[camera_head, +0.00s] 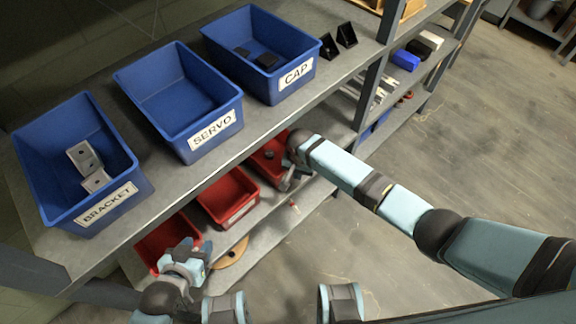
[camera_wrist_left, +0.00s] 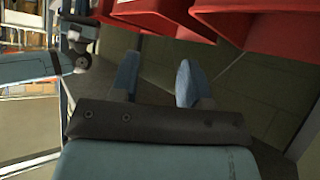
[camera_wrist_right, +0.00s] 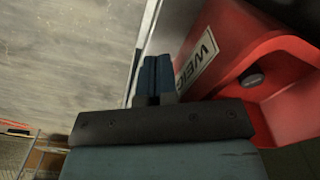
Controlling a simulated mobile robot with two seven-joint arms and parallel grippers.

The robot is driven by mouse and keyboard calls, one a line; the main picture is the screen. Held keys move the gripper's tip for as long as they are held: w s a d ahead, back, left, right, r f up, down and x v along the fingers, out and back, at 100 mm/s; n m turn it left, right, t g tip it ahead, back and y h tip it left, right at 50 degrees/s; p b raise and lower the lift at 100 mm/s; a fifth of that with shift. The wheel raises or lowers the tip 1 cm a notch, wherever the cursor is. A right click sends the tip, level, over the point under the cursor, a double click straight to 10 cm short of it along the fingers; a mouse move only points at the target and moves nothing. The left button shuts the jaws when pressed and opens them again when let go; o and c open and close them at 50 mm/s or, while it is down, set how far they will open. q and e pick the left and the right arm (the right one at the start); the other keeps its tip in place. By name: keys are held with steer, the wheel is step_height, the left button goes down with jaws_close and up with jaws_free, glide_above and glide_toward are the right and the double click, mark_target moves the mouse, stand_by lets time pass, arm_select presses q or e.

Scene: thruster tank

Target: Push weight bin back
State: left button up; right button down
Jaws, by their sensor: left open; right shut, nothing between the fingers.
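The red weight bin (camera_head: 262,166) is on the lower shelf below the CAP bin, partly hidden by the upper shelf and my right arm. In the right wrist view the weight bin (camera_wrist_right: 235,45) shows a label starting "WEI" and a dark round object inside. My right gripper (camera_head: 288,184) is shut and empty at the bin's front; its fingers (camera_wrist_right: 154,74) are beside the labelled face, and I cannot tell if they touch. My left gripper (camera_head: 192,250) is open by the leftmost red bin (camera_head: 160,243); its fingers (camera_wrist_left: 156,80) are apart and empty.
Another red bin (camera_head: 228,197) sits between the other two on the lower shelf (camera_head: 262,230). Blue bins marked BRACKET (camera_head: 60,200), SERVO (camera_head: 170,95) and CAP (camera_head: 240,35) stand on the upper shelf. The floor (camera_head: 480,120) at the right is clear.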

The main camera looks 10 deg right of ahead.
steer(key=shift+s+d+p, duration=0.25)
steer(key=shift+s+p, duration=0.15)
steer(key=shift+p, duration=0.25)
arm_select(q)
steer(key=shift+r, duration=0.95)
arm_select(e)
steer(key=shift+s+d, duration=0.1)
step_height(320, 180, up, 3)
steer(key=p, duration=0.3)
steer(key=shift+f, duration=0.2)
arm_select(q)
step_height(320, 180, up, 6)
steer(key=p, duration=0.5)
steer(key=shift+s+a+m+t, duration=0.3)
steer(key=shift+m, duration=0.1)
arm_select(e)
step_height(320, 180, up, 4)
steer(key=shift+r, duration=0.2)
